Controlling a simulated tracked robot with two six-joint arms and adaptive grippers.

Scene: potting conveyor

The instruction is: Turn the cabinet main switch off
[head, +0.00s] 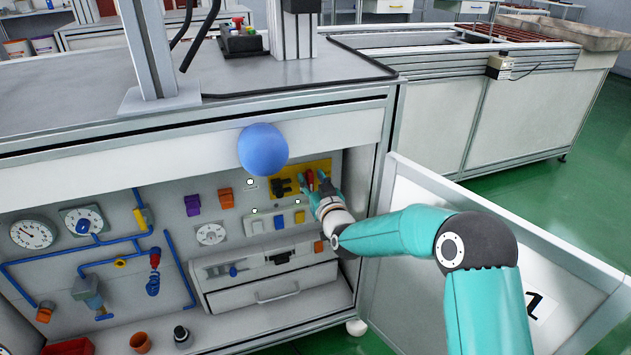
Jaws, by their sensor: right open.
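The open cabinet (110,280) has a yellow plate (283,192) high on the right of its back panel. A red switch handle (310,179) shows at the right of this plate, partly covered by my gripper. A black part (281,187) sits on the plate to its left. My right gripper (313,184) is open, with its fingers at the red handle. I cannot tell whether they touch it. The handle's exact angle is hard to read. My left gripper is not in view.
The cabinet door (400,240) stands open at the right, behind my right arm. A blue ball (263,150) shows before the cabinet's top edge, left of the plate. Gauges (33,233), blue pipes and a drawer (265,291) fill the cabinet. Green floor lies at the right.

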